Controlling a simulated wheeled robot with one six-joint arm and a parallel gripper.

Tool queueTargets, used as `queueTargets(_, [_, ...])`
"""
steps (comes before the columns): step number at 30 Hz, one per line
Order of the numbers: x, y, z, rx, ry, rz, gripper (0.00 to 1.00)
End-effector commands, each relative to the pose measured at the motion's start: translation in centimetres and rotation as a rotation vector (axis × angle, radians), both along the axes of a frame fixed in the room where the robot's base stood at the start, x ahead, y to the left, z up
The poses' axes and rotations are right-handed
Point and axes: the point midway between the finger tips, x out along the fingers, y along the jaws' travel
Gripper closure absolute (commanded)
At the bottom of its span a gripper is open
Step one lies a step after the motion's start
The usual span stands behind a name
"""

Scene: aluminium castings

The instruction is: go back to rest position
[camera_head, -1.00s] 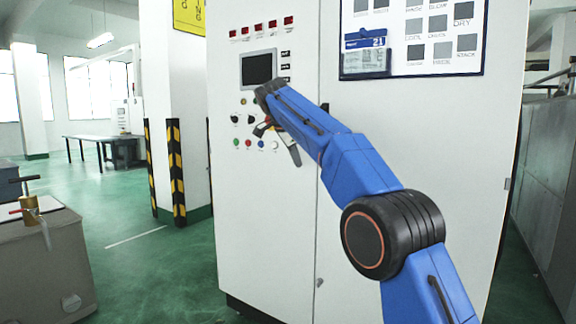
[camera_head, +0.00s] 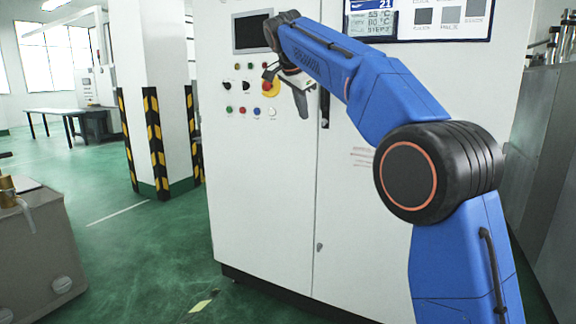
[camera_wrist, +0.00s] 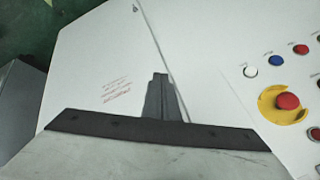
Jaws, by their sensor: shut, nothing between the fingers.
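My gripper (camera_head: 303,112) hangs at the end of my blue arm in front of the white control cabinet (camera_head: 265,200). In the wrist view my gripper (camera_wrist: 160,78) shows as dark fingers closed together with nothing between them. The cabinet face (camera_wrist: 95,70) lies beyond the fingers, and they look clear of it. The red emergency button (camera_head: 268,86) on its yellow ring is just left of the gripper; it also shows at the right in the wrist view (camera_wrist: 288,101).
Small coloured buttons (camera_head: 243,110) and a dark screen (camera_head: 252,32) are on the cabinet. A striped pillar (camera_head: 157,145) stands left, with a grey block (camera_head: 35,260) nearer. Grey metal equipment (camera_head: 545,150) is at the right. Green floor is open between pillar and cabinet.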

Motion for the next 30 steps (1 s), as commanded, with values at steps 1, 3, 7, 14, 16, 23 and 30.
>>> queueTargets(1, [-1.2,-1.6,0.1,-0.013,0.012,0.025,1.00])
queueTargets(3, [-2.5,-3.3,-0.2,-0.032,0.033,0.067,1.00])
queueTargets(7, [-5.4,-6.3,-1.0,-0.065,0.066,0.145,1.00])
queueTargets(14, [-11.1,-11.3,-3.3,-0.114,0.123,0.279,1.00])
queueTargets(16, [-13.1,-12.7,-4.3,-0.128,0.137,0.320,1.00])
queueTargets(23, [-19.8,-16.7,-8.2,-0.167,0.181,0.448,1.00])
queueTargets(30, [-27.3,-20.2,-13.4,-0.200,0.216,0.576,1.00])
